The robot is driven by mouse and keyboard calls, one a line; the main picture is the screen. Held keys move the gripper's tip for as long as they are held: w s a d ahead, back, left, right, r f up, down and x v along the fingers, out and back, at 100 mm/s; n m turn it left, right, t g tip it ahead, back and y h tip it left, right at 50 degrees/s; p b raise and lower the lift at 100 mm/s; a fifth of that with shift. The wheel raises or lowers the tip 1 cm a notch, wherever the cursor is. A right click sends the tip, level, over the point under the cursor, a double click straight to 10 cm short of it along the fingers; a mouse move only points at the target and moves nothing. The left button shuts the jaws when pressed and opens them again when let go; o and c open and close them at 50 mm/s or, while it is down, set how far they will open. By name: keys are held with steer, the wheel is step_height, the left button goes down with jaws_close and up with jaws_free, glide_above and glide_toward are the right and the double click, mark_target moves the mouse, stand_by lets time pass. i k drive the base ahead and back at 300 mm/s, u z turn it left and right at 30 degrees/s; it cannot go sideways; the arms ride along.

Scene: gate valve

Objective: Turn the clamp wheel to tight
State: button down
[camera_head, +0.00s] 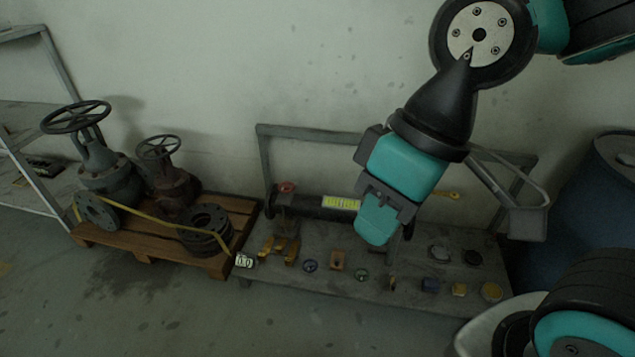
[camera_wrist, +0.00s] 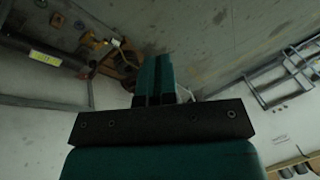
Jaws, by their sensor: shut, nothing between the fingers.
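A small red wheel (camera_head: 287,187) stands on top of a fitting at the left end of a dark pipe (camera_head: 315,207) on the bench. It looks like the clamp wheel, but I cannot make out its markings or how far it is turned. My gripper (camera_head: 373,238) hangs above the bench, to the right of the red wheel and apart from it, in front of the pipe's right part. In the wrist view my gripper (camera_wrist: 158,62) has its teal fingers together with nothing between them. The pipe (camera_wrist: 30,52) shows there at upper left; the wheel is not clear.
The grey bench (camera_head: 300,285) carries a yellow clamp-like piece (camera_head: 278,248), a small white display (camera_head: 244,261) and several small parts. A wooden pallet (camera_head: 150,245) with big valves stands left. A blue drum (camera_head: 600,190) stands right. The floor in front is clear.

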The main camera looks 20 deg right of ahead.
mark_target(287, 189)
steer(key=u, duration=0.65)
steer(key=i, duration=1.15)
steer(key=z, duration=0.55)
